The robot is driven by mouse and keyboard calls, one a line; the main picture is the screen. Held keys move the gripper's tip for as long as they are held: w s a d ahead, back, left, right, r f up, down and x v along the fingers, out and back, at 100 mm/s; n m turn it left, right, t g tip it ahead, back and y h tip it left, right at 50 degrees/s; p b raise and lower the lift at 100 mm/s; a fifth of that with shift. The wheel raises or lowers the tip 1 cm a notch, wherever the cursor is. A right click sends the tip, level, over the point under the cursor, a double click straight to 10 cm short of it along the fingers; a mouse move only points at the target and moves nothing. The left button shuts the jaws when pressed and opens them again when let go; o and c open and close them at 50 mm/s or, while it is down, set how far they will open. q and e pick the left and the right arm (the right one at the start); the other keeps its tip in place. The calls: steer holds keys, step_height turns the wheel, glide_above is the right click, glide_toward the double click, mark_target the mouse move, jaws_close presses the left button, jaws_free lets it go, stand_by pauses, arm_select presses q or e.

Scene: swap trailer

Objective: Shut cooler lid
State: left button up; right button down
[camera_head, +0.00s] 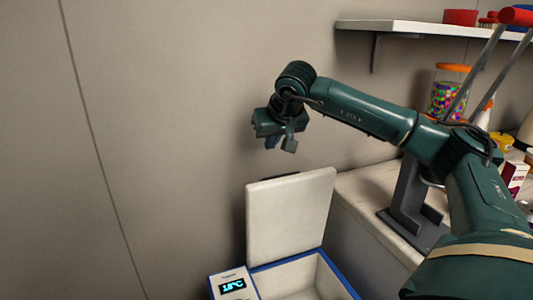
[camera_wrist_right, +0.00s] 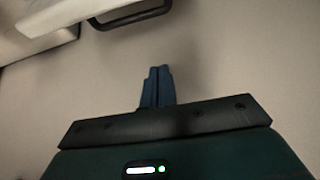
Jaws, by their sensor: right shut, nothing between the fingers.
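The cooler is a white box with blue edges (camera_head: 266,266) at the bottom of the head view, with a lit temperature display on its left front. Its white lid (camera_head: 289,213) stands up, open, near the wall. The inside of the cooler is bare where it shows. My right gripper (camera_head: 281,144) is above the lid's top edge, apart from it, and points down. Its blue fingers are together with nothing between them; they also show in the right wrist view (camera_wrist_right: 157,86) against the wall. My left gripper is not in view.
A counter (camera_head: 376,201) stands right of the cooler, with a dark grey stand (camera_head: 412,205) and several items. A white shelf (camera_head: 430,28) is on the wall above, holding red containers. A jar of colourful candy (camera_head: 447,92) stands behind my right arm. The wall left of the cooler is clear.

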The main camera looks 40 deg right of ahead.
steer(key=x, duration=0.8)
steer(key=shift+a+f, duration=0.15)
steer(key=shift+f, duration=0.05)
steer(key=shift+s+f, duration=0.15)
steer(key=shift+f, duration=0.15)
steer(key=s, duration=0.2)
steer(key=s+a, duration=0.1)
steer(key=shift+f, duration=0.4)
steer(key=shift+f, duration=0.1)
